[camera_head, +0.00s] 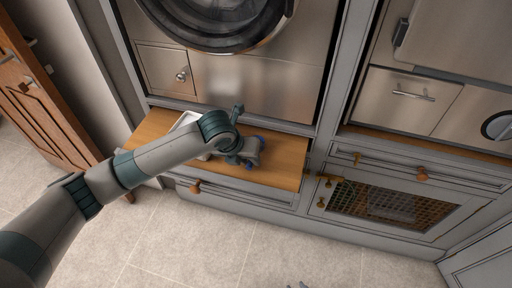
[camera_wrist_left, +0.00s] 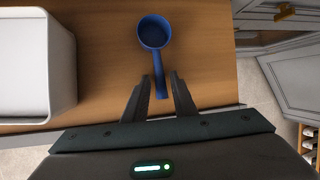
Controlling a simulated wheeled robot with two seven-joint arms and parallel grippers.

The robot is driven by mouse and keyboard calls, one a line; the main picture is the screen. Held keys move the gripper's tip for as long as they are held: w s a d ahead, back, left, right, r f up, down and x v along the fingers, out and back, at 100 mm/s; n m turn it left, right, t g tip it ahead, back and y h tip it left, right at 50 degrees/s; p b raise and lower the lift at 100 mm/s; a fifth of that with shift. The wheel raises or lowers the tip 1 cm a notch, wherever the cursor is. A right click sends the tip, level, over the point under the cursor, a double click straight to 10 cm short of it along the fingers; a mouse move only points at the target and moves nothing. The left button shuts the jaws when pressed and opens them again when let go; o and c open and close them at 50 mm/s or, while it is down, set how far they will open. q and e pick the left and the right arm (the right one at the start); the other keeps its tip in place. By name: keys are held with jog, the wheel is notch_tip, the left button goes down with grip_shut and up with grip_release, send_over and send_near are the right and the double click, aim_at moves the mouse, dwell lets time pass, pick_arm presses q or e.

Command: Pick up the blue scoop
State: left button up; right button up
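The blue scoop (camera_wrist_left: 155,32) lies on the wooden bench top, its round cup away from me and its handle pointing toward my left gripper. In the head view only a bit of blue (camera_head: 260,139) shows past the gripper; the arm hides the rest. My left gripper (camera_wrist_left: 160,82) is open, with one finger on each side of the handle's end. A gap shows between the handle and each finger. Only small tips at the bottom edge of the head view, apparently my right gripper (camera_head: 298,285), show; their opening is unclear.
A white container (camera_wrist_left: 35,65) stands on the wooden bench top (camera_head: 285,165), left of the scoop. A steel appliance front (camera_head: 255,85) rises behind the bench. Drawers with knobs lie below and to the right. The tiled floor in front is clear.

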pick_arm(q)
grip_shut()
pick_arm(e)
jog(key=shift+d, duration=0.1)
